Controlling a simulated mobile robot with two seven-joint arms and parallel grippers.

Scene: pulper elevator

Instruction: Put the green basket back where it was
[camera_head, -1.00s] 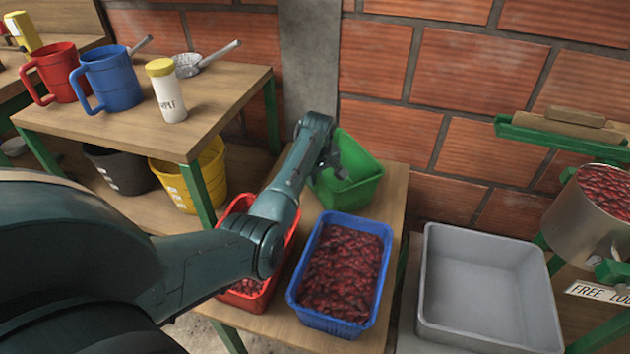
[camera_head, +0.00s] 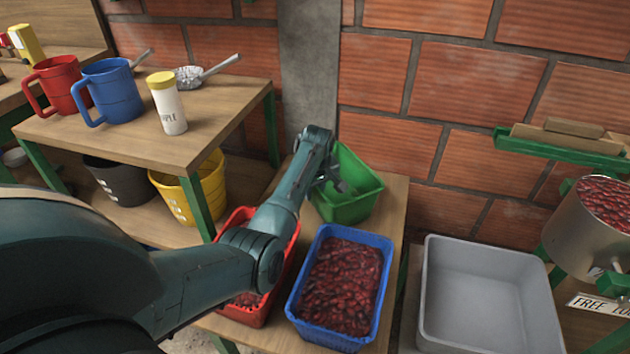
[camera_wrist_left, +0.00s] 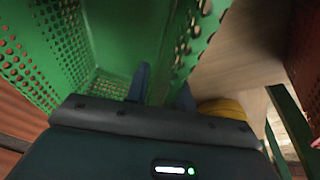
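The green basket (camera_head: 345,200) stands at the back of the low wooden table against the brick wall, slightly tilted. My left gripper (camera_head: 335,185) is at its near rim, pointing down. In the left wrist view the perforated green basket wall (camera_wrist_left: 65,50) fills much of the left and top. The two fingers of my left gripper (camera_wrist_left: 162,90) stand apart, with a basket wall running between them. A visible gap separates the fingers, so they look open around that wall. My right gripper is out of view.
A red basket (camera_head: 285,262), partly behind my left arm, and a blue basket (camera_head: 382,290) hold dark red cherries beside the green one. A grey tray (camera_head: 430,300) stands to the right. Mugs and a shaker (camera_head: 168,105) stand on the upper table. A yellow bucket (camera_head: 180,195) is below.

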